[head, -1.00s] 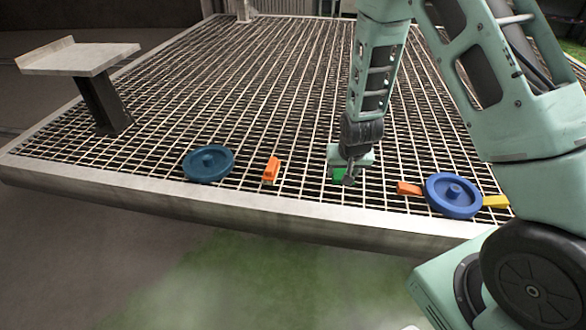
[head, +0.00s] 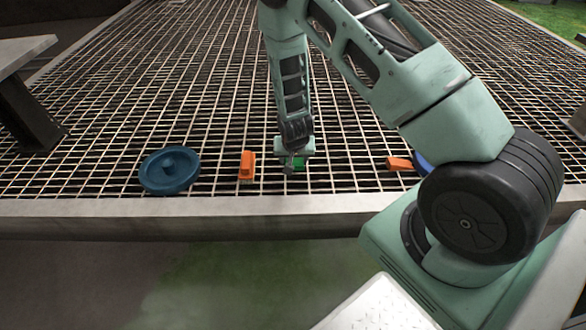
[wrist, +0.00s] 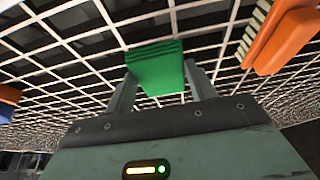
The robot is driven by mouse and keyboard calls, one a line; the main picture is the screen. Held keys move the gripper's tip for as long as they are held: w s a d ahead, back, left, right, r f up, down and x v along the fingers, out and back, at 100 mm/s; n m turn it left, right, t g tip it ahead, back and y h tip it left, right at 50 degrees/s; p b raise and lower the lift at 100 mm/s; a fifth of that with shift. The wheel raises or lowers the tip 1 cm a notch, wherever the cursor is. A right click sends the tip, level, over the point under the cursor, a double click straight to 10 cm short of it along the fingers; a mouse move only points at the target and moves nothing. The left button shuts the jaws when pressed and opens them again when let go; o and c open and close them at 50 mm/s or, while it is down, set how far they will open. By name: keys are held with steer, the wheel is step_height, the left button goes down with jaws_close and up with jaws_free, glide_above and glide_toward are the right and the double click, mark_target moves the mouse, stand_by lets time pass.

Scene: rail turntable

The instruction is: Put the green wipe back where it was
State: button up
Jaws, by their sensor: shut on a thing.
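The green wipe (wrist: 156,68) is a small green block-like piece between the two fingers of my gripper (wrist: 158,90) in the wrist view. My gripper is shut on it. In the head view my gripper (head: 294,168) is low over the metal grating (head: 345,178), near its front edge, and a bit of the green wipe (head: 299,162) shows beside the fingers. I cannot tell whether the wipe touches the grating.
Another orange piece (head: 399,163) lies to the right, beside a blue disc (head: 423,163) mostly hidden by my arm. A grey post stand (head: 28,112) is at far left.

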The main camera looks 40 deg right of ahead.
mark_target(294, 164)
steer(key=shift+f+b, duration=0.55)
steer(key=shift+f, duration=1.3)
steer(key=shift+f, duration=0.15)
steer(key=o, duration=0.9)
